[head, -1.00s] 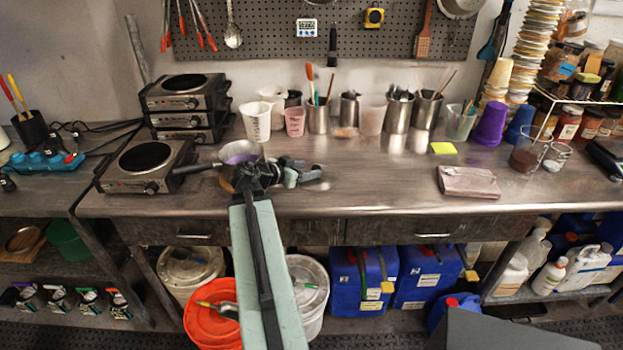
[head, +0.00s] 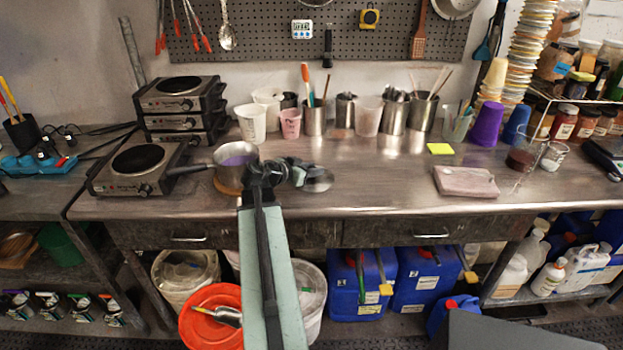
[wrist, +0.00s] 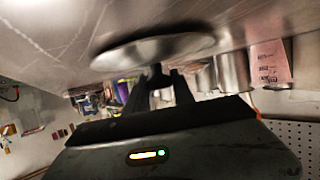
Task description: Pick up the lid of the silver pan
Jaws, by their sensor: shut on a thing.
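The silver pan (head: 229,178) stands open on a round wooden trivet (head: 228,190) on the steel bench, with purple contents showing and its dark handle pointing left. Its lid (head: 318,182) is off the pan, to the right of it, at the end of my gripper (head: 302,176). In the wrist view the lid (wrist: 150,50) is a blurred silver disc, and my gripper (wrist: 156,72) is shut on the knob at its middle. The lid appears to be above the bench top, though the exact gap cannot be told.
Hot plates (head: 142,165) stand left of the pan. Cups and metal canisters (head: 314,118) line the back of the bench. A folded cloth (head: 465,181) and a yellow note (head: 440,148) lie to the right. The bench between lid and cloth is clear.

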